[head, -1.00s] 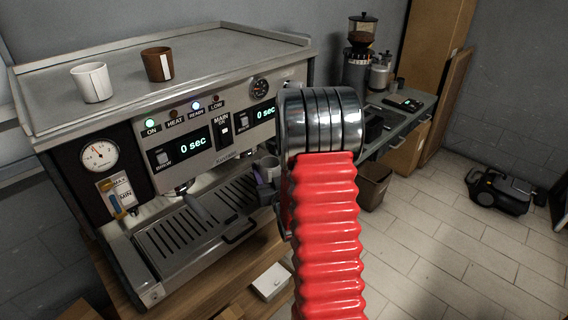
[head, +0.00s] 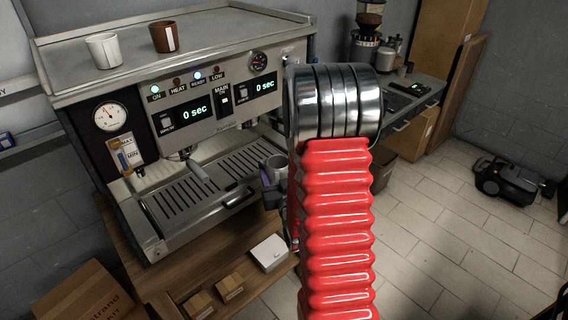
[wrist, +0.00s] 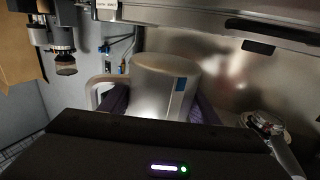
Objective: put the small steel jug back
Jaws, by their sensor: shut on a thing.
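The small steel jug (wrist: 165,80) is a plain metal cup with a blue label and a pale handle at its left in the wrist view. My gripper (wrist: 160,103) has purple pads pressed against both sides of it. In the head view the jug (head: 277,163) hangs in front of the right end of the espresso machine (head: 215,125), beside the drip tray. It looks upright. My gripper (head: 271,192) is partly hidden there behind my red-sleeved arm. I cannot tell its exact distance from the machine.
A white cup (head: 103,51) and a brown cup (head: 164,37) stand on the machine's top. The drip tray (head: 205,190) is empty. A white box (head: 269,252) and small cardboard boxes (head: 229,287) sit on the wooden counter below. A grinder (head: 366,35) stands at the back right.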

